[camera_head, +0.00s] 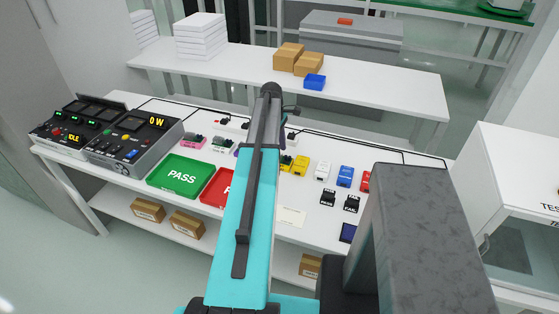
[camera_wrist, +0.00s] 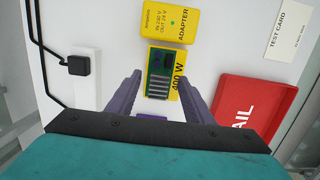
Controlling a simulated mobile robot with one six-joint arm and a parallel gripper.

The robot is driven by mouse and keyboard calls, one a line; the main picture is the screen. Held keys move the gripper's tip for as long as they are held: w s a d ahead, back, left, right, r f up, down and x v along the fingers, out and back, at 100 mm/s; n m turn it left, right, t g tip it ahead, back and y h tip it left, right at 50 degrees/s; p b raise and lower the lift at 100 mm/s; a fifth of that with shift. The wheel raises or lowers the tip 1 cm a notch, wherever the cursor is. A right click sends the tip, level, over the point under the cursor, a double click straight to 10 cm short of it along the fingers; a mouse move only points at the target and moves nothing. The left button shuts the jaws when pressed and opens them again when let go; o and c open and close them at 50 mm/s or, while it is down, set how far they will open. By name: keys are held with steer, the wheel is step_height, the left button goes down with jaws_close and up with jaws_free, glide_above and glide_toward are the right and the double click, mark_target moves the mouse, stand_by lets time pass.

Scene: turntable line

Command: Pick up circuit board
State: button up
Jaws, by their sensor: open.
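A circuit board (camera_wrist: 159,62), green with a dark finned block, sits on a yellow base marked 400 W in the wrist view. My gripper (camera_wrist: 161,80) is open and empty, its two purple fingers pointing toward the board. The near half of the board lies between the fingertip lines in the picture; I cannot tell the height gap. In the head view a yellow-based board (camera_head: 285,163) shows just right of my arm, partly hidden. My gripper is hidden behind the arm there.
A yellow adapter (camera_wrist: 167,21) lies just beyond the board. A red FAIL tray (camera_wrist: 254,106) is to the right, and a purple item (camera_wrist: 150,116) is close below. A green PASS tray (camera_head: 180,177) and test instruments (camera_head: 132,140) stand at the left of the bench.

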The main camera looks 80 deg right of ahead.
steer(key=shift+s+f, duration=0.1)
steer(key=shift+f, duration=0.75)
steer(key=shift+c, duration=0.2)
jaws_close()
steer(key=shift+r, duration=0.1)
steer(key=shift+r+b, duration=0.55)
steer(key=shift+r, duration=0.75)
steer(key=a+r+b, duration=0.2)
steer(key=a+b, duration=0.2)
steer(key=a, duration=1.2)
steer(key=shift+s, duration=0.3)
steer(key=shift+r, duration=0.2)
